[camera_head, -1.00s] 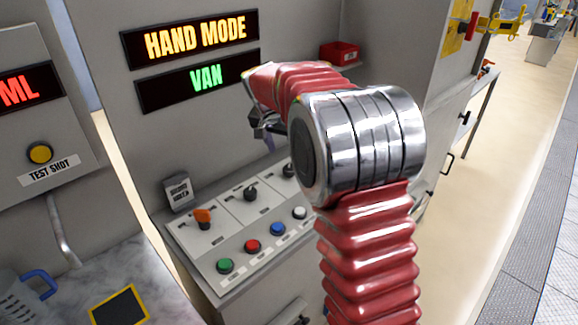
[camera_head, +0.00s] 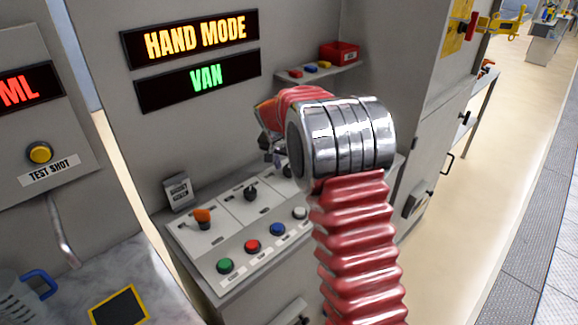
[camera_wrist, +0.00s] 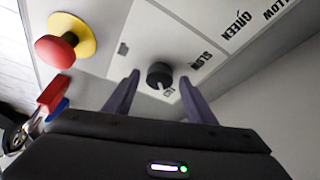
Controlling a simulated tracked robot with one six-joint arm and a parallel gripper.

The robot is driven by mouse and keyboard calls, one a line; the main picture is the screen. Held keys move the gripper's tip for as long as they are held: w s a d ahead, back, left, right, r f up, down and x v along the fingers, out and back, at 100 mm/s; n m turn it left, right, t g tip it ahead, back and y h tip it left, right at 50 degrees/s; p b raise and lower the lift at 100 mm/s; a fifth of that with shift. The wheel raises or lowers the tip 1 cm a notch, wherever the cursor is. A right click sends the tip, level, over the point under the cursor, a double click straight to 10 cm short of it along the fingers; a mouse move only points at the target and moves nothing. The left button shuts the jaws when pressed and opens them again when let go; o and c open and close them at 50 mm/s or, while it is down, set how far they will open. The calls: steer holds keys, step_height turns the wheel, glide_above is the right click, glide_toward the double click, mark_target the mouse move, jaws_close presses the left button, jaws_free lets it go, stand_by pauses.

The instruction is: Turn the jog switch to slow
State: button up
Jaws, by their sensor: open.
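The jog switch is a black round knob (camera_wrist: 159,74) on a pale panel in the wrist view. A SLOW label (camera_wrist: 201,60) is to its right and another small label, apparently FAST (camera_wrist: 168,91), is just below it; which one the knob points at is unclear. My gripper (camera_wrist: 160,92) is open, its two purple fingers on either side of the knob in that view, with no visible grip on it. In the head view my gripper (camera_head: 273,155) is above the panel's far end, partly hidden by my arm. A black knob (camera_head: 287,171) shows just beside it.
A red mushroom button on a yellow base (camera_wrist: 58,40) is left of the knob in the wrist view. An orange-handled switch (camera_head: 203,217), a middle black knob (camera_head: 250,192) and several coloured buttons share the panel. A shelf (camera_head: 325,73) holds a red bin (camera_head: 338,52).

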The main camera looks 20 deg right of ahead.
steer(key=shift+c, duration=0.3)
steer(key=c, duration=0.9)
steer(key=shift+c, duration=0.3)
